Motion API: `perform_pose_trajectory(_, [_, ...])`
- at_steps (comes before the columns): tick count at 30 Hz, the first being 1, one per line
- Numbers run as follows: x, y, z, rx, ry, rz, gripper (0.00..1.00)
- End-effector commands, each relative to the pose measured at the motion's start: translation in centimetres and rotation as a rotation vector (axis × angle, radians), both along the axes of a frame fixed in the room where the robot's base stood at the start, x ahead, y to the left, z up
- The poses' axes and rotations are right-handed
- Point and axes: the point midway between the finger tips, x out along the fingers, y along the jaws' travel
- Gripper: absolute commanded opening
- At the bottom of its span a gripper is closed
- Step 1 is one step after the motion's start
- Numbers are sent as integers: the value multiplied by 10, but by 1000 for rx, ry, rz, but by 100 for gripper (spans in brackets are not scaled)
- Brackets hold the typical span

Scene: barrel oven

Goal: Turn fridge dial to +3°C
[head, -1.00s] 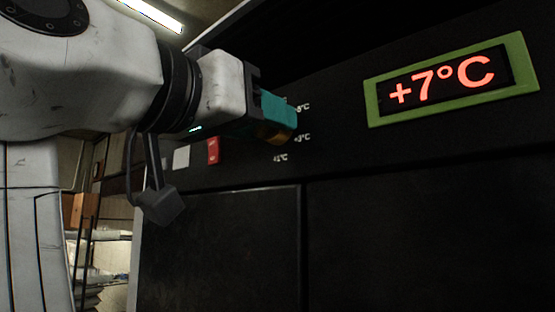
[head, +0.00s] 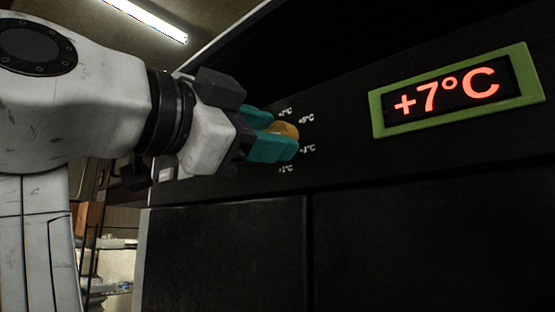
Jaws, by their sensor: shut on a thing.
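The fridge dial (head: 287,130) is an orange-yellow knob on the black panel, partly hidden by my gripper's fingers. White temperature marks (head: 307,148) stand around its right side, with +7°C at the top and the lower ones small. My gripper (head: 274,136) has teal fingers and is shut on the dial, one finger above and one below it in the picture. The display (head: 447,90) in its green frame reads +7°C in red. The dial's pointer cannot be made out.
The black fridge front (head: 400,240) fills the right side, with a vertical seam between two doors below the panel. A lit ceiling lamp (head: 145,20) is at the top. Shelves with pale items (head: 105,265) stand at the lower left.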

Motion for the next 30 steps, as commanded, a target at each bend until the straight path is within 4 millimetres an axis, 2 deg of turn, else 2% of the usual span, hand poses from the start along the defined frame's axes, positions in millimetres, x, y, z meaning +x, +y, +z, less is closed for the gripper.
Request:
perform_pose_trajectory(12, [-1,1,-2,159,-118,-4,14])
perform_pose_trajectory(29, [0,1,-3,182,-137,-4,14])
perform_pose_trajectory(30, [0,1,-3,182,-137,-4,46])
